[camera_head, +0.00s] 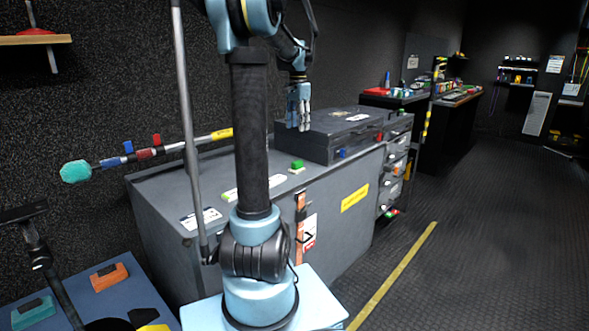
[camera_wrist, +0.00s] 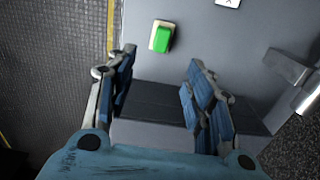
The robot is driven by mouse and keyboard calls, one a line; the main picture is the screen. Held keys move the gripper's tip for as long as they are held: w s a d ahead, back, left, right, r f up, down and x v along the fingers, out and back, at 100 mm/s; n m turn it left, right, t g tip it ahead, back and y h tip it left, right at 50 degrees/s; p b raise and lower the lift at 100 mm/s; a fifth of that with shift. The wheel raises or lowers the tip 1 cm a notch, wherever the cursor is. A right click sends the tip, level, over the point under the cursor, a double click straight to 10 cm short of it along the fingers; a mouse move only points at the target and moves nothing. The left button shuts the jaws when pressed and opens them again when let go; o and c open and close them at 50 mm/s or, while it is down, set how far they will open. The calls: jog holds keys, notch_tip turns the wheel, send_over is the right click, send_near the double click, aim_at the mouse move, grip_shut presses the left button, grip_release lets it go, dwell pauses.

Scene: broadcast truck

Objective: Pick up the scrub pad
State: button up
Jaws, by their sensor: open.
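The scrub pad (camera_head: 297,165) is a small green block with a pale cream layer, lying on the grey cabinet top (camera_head: 170,188) in front of a dark case. It also shows in the wrist view (camera_wrist: 161,37), near the top, beyond the fingertips and left of the midline. My gripper (camera_head: 299,122) hangs above the cabinet, pointing down, close to the dark case and apart from the pad. In the wrist view its two blue-padded fingers (camera_wrist: 158,78) are spread wide with nothing between them.
The dark case (camera_head: 330,133) stands on the cabinet behind the pad. A white and green strip (camera_head: 232,194) and a white label lie on the top, left of the pad. A pole with a teal head (camera_head: 75,171) is at the left wall. Open floor lies to the right.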

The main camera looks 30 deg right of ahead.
send_near(297, 162)
notch_tip(297, 162, down, 5)
jog(key=shift+d+f, duration=0.1)
jog(key=shift+w+f, duration=0.15)
jog(key=shift+f, duration=1.15)
jog(key=shift+w+f, duration=0.15)
jog(key=shift+f, duration=1.15)
jog(key=c, duration=1.1)
